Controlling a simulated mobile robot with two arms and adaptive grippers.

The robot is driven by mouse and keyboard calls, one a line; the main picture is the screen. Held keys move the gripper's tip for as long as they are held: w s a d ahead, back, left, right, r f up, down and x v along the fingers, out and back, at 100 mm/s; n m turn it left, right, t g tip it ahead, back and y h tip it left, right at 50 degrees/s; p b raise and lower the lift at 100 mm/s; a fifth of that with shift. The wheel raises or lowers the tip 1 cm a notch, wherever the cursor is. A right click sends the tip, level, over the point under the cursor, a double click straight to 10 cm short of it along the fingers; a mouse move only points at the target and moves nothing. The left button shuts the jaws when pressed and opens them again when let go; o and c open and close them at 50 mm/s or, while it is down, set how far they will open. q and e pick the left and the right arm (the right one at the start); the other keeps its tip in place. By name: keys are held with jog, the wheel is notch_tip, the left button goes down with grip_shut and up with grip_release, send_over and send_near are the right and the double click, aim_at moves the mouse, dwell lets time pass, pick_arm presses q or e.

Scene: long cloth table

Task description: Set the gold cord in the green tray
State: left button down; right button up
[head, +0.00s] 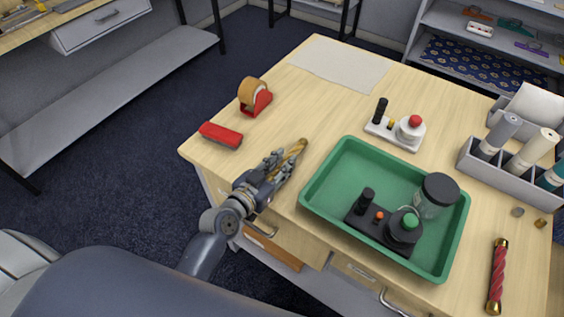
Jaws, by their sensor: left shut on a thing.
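The gold cord (296,151) is a short twisted length at the left of the table. My left gripper (283,163) is shut on it, with its far end sticking out past the fingers. The gripper is just left of the green tray (331,174), near the table's front edge. The left part of the tray floor is bare. My right gripper is not in view.
A red block (220,135) and a tape dispenser (255,97) stand at the table's left. A red cord (498,277) lies to the right, near a grey holder with rolls (487,168).

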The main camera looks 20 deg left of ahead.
pick_arm(q)
jog(key=shift+d+f, duration=0.1)
jog(key=shift+f, duration=0.05)
jog(key=c, duration=1.4)
grip_release()
jog(key=shift+o, duration=0.2)
